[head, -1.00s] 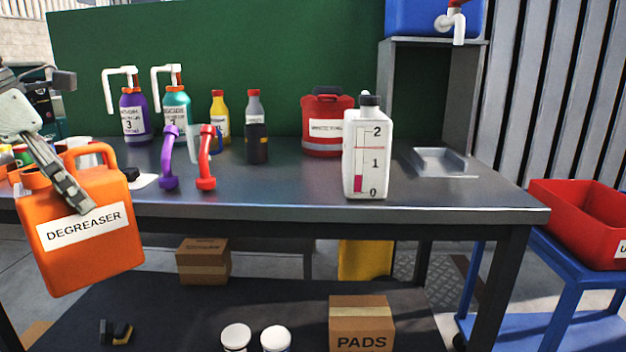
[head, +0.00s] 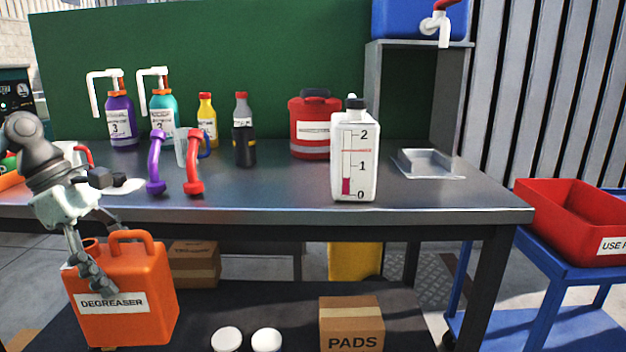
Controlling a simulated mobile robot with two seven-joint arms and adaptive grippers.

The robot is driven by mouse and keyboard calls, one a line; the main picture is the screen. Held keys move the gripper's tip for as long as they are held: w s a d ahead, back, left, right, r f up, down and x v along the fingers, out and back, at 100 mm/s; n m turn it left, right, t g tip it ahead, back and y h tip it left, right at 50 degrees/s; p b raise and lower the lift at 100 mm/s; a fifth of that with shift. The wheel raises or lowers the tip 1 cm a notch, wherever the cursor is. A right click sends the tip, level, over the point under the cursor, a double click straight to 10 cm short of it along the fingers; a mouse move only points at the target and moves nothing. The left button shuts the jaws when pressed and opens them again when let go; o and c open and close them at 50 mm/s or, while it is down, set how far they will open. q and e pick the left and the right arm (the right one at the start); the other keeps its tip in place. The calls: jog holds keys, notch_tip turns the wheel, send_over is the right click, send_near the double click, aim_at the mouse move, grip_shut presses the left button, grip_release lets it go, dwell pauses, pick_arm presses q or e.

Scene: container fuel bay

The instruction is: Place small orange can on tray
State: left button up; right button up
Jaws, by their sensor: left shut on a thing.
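The orange can (head: 150,318) has a looped top handle and a white DEGREASER label, and is in front of the bench at the lower left. It is below bench-top height and nearly upright. My left gripper (head: 98,280) is shut on the can, its fingers crossing the can's upper left front; the exact grip point is hard to see. Whether the can's base touches anything cannot be told. The shallow metal tray (head: 432,176) lies empty at the right end of the bench top. My right gripper is out of view.
A white graduated jug (head: 357,180) stands at the bench (head: 270,195) front, left of the tray. A red can (head: 309,145), bottles and purple and red handles stand farther left. A red bin (head: 570,215) sits on a blue cart at right. Boxes lie below.

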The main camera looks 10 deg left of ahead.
pick_arm(q)
jog(key=w+d+f+m+g+y, duration=0.1)
jog(key=d+f+m+g, duration=0.1)
jog(key=d+m, duration=0.5)
jog(key=w+d+f+m+g+y+p, duration=0.1)
jog(key=d+f+m+g, duration=0.1)
jog(key=d+f+m, duration=0.3)
jog(key=w+d+f+m+g+y, duration=0.2)
jog(key=d+f+m, duration=0.1)
jog(key=d+m, duration=0.7)
jog(key=shift+d+f, duration=0.2)
jog(key=shift+d, duration=0.75)
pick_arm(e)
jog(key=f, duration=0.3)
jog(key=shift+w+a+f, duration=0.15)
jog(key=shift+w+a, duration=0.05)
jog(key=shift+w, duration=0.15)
pick_arm(q)
jog(key=shift+f, duration=0.1)
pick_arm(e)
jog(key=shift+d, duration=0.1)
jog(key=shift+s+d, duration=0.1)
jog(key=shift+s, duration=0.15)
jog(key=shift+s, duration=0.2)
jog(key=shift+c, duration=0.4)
